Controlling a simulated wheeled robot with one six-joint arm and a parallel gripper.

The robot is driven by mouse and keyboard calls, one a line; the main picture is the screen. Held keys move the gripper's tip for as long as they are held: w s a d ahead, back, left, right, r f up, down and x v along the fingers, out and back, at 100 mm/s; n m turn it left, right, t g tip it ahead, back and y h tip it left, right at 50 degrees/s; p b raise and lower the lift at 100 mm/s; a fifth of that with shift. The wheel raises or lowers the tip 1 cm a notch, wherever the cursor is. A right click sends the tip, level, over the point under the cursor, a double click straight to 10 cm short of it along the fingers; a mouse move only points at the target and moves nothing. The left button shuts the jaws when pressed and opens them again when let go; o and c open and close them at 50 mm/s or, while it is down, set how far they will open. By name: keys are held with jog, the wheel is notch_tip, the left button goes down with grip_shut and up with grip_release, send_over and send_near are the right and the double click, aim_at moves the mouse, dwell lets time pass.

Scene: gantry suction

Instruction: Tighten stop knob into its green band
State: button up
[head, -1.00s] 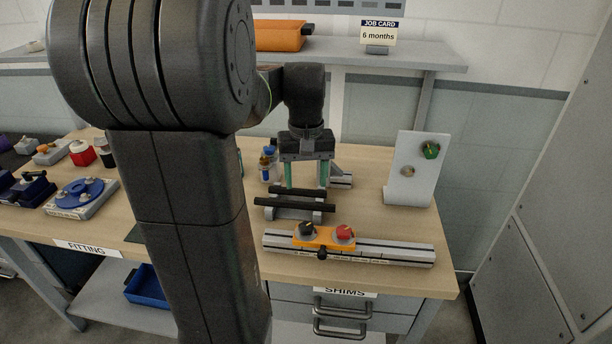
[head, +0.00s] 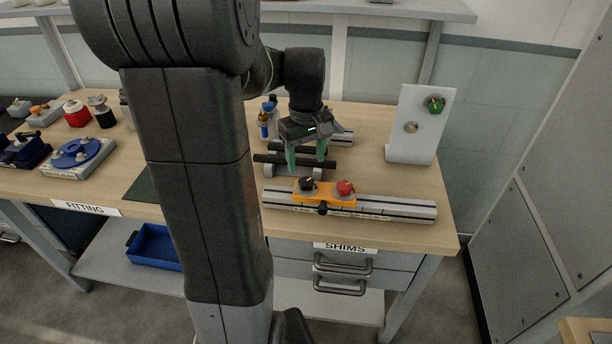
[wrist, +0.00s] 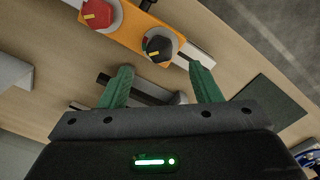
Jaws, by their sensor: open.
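An orange carriage (head: 326,194) sits on a slotted grey rail (head: 390,207) near the bench's front edge. It carries a black knob (head: 307,184) on its left and a red knob (head: 345,187) on its right, each with a yellow pointer line. A small dark knob (head: 322,209) is on its front. My gripper (head: 306,154) is open and empty, above and behind the carriage. In the wrist view, its green fingertips (wrist: 160,67) straddle the black knob's line, apart from it.
Dark bars on a grey stand (head: 293,171) lie under and behind my gripper. A white upright panel (head: 405,140) with a green knob (head: 435,105) stands at the right. A blue turntable fixture (head: 76,154) is at the left. Bare bench lies right of the stand.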

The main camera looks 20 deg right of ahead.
aim_at(306, 180)
notch_tip(306, 180, down, 6)
jog(key=shift+f, duration=0.15)
jog(key=shift+c, duration=0.3)
